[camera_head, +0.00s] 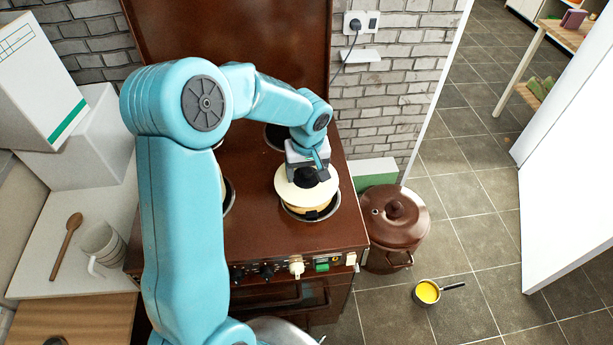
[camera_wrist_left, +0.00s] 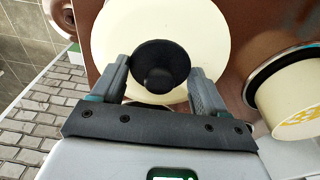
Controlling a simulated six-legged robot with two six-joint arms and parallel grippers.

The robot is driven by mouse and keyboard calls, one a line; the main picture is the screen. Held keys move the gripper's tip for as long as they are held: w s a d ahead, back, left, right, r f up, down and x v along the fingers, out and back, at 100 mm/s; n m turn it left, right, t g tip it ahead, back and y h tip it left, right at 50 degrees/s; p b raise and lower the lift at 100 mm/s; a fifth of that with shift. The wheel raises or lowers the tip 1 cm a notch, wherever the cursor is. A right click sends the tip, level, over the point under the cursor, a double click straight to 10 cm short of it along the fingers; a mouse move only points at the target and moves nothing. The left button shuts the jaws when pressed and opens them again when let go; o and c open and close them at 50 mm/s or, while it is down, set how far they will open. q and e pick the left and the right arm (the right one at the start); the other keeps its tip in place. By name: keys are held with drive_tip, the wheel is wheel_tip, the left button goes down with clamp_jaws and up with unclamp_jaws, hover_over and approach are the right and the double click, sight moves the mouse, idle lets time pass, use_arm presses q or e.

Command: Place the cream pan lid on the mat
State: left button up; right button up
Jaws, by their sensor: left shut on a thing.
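The cream pan lid (camera_head: 290,192) is a round pale disc with a black knob. It is over a cream pan (camera_head: 322,210) at the front right of the brown stove, slightly off to the left of it; I cannot tell whether they touch. My left gripper (camera_head: 316,174) comes down from above and is shut on the lid's knob. In the left wrist view the fingers (camera_wrist_left: 160,88) stand on both sides of the black knob, with the cream lid (camera_wrist_left: 112,38) beyond. I cannot make out a mat for certain. My right gripper is not in view.
The brown stove (camera_head: 262,240) has several burners. A brown lidded pot (camera_head: 395,220) stands right of it, and a small pan with yellow contents (camera_head: 428,292) is on the floor.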

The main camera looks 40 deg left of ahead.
sight(306, 179)
use_arm(q)
wheel_tip(306, 179, down, 3)
drive_tip(key=shift+w+f, duration=0.1)
drive_tip(key=o, duration=1.1)
drive_tip(key=r, duration=0.7)
drive_tip(key=d+r, duration=0.1)
drive_tip(key=r, duration=0.3)
drive_tip(key=shift+s+r+b, duration=0.35)
drive_tip(key=shift+s, duration=0.05)
drive_tip(key=shift+s+d+r, duration=0.1)
drive_tip(key=shift+s+r, duration=0.05)
drive_tip(key=shift+r, duration=0.15)
